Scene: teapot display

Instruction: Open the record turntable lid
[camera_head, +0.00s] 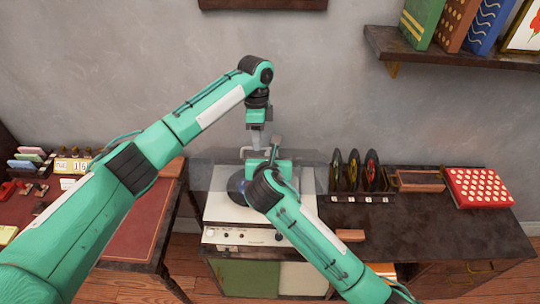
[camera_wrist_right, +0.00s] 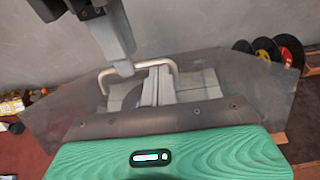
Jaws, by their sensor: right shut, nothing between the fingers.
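The record turntable (camera_head: 245,237) is a white box on the cabinet, with a dark platter (camera_head: 237,188) partly hidden by my right arm. Its smoky clear lid (camera_head: 312,160) shows at the back, above the platter; its exact tilt is hard to tell. The lid also spreads across the right wrist view (camera_wrist_right: 62,115), with a pale metal handle (camera_wrist_right: 165,63) on it. My left gripper (camera_head: 256,143) points down at the handle from above; its finger gap is unclear. My right gripper (camera_wrist_right: 155,88) is shut and empty, its fingers close to the handle, contact unclear.
Records in a rack (camera_head: 354,172), a small wooden tray (camera_head: 420,181) and a red dotted box (camera_head: 479,187) stand on the right. A desk (camera_head: 140,235) is on the left. A shelf (camera_head: 455,50) hangs upper right.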

